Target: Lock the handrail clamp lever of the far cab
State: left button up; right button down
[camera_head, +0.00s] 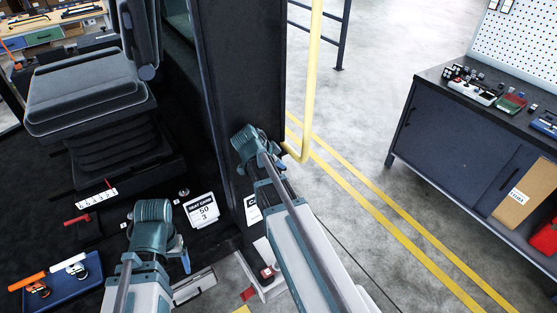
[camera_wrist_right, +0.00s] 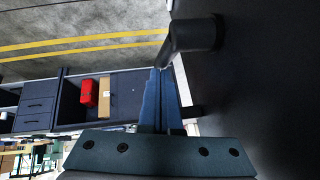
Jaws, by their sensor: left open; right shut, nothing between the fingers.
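The yellow handrail (camera_head: 314,75) runs down beside the dark cab pillar (camera_head: 240,70) and bends at its lower end. In the right wrist view, my right gripper (camera_wrist_right: 160,72) is shut and empty. A dark round-ended piece with a narrower arm (camera_wrist_right: 193,36) lies just beyond its fingertips; it may be the clamp lever, but I cannot tell its position or whether the fingers touch it. In the head view my right wrist is at the pillar's edge, close to the rail's lower bend, and hides what lies behind. My left gripper (camera_head: 182,255) is open, low over the cab floor.
A seat (camera_head: 85,90) stands at the left. A blue tray (camera_head: 60,285) with orange and white-handled tools and a seat card (camera_head: 201,210) lie near my left arm. A dark workbench (camera_head: 450,130) stands at the right. The floor between pillar and bench is clear.

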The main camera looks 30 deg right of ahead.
jog(key=shift+f+y+b, duration=0.7)
jog(key=shift+f+b, duration=0.45)
jog(key=shift+f, duration=0.35)
jog(key=shift+a+f+y, duration=0.1)
jog(key=shift+f+y, duration=0.05)
jog(key=shift+y, duration=0.25)
jog(key=shift+a+f, duration=0.25)
jog(key=shift+f, duration=0.1)
jog(key=shift+r, duration=0.1)
jog(key=p, duration=1.3)
send_near(280, 170)
jog(key=v, duration=0.3)
jog(key=shift+a+r, duration=0.15)
jog(key=shift+a, duration=0.15)
